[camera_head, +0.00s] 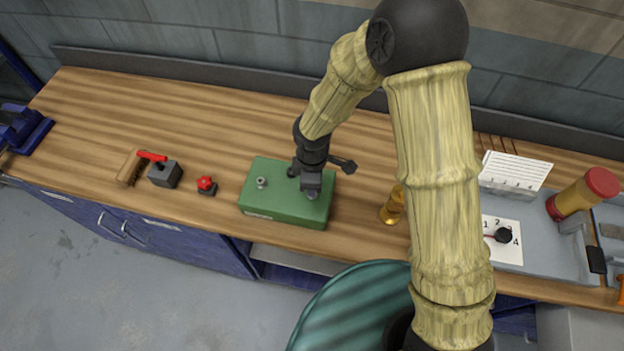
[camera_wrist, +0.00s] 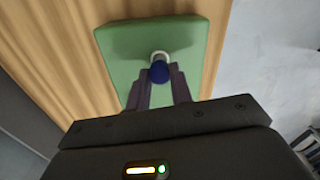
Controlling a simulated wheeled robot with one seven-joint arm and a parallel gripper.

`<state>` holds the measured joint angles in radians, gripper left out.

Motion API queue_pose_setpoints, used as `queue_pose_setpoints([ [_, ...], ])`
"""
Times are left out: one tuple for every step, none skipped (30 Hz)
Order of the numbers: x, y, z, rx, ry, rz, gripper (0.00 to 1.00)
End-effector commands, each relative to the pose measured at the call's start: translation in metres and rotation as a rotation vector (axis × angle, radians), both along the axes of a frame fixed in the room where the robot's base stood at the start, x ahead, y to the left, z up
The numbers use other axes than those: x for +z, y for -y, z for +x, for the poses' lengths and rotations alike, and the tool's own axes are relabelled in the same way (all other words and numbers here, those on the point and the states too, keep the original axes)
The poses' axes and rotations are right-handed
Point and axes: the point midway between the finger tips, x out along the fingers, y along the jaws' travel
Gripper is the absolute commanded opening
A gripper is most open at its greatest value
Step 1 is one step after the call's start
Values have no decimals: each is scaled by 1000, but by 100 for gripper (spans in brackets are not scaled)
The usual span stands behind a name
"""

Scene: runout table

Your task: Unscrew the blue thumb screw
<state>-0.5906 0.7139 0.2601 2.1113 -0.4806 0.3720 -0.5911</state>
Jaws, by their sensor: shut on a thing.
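The green block (camera_head: 262,208) lies on the wooden bench, and it also shows in the wrist view (camera_wrist: 122,50). The blue thumb screw (camera_wrist: 159,73) is in the wrist view, between the fingertips of my gripper (camera_wrist: 161,77). A pale round part (camera_wrist: 160,56) shows right beside the blue head; I cannot tell whether it is a collar or a separate post. In the head view my gripper (camera_head: 311,190) is down over the right part of the block and hides the blue screw. My gripper is shut on the blue screw. The screw's shaft is hidden.
A silver post (camera_head: 261,183) stands on the block's left part. Left are a red knob (camera_head: 206,184) and a grey block with a red handle (camera_head: 164,174). A brass-coloured piece (camera_head: 392,207) stands right of the block. A grey tray (camera_head: 550,254) lies farther right.

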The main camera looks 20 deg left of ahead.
Motion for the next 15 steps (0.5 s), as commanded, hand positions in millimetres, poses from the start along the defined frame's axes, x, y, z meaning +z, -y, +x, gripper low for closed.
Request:
queue_pose_setpoints([
  [0, 0, 0, -1, 0, 0, 0],
  [0, 0, 0, -1, 0, 0, 0],
  [0, 0, 0, 0, 0, -1, 0],
  [0, 0, 0, 6, 0, -1, 0],
  [0, 0, 0, 19, -1, -1, 0],
  [1, 0, 0, 52, -1, -1, 0],
  [2, 0, 0, 85, -2, 0, 0],
  [2, 0, 0, 126, -2, 0, 0],
  [3, 0, 0, 187, -3, -1, 0],
  [3, 0, 0, 235, -3, -1, 0],
  [3, 1, 0, 281, -3, -1, 0],
  [3, 0, -1, 333, -3, -1, 0],
  [3, 0, -1, 365, -3, -1, 0],
  [2, 0, 0, 384, -2, 0, 0],
  [1, 0, 0, 401, -1, -1, 0],
])
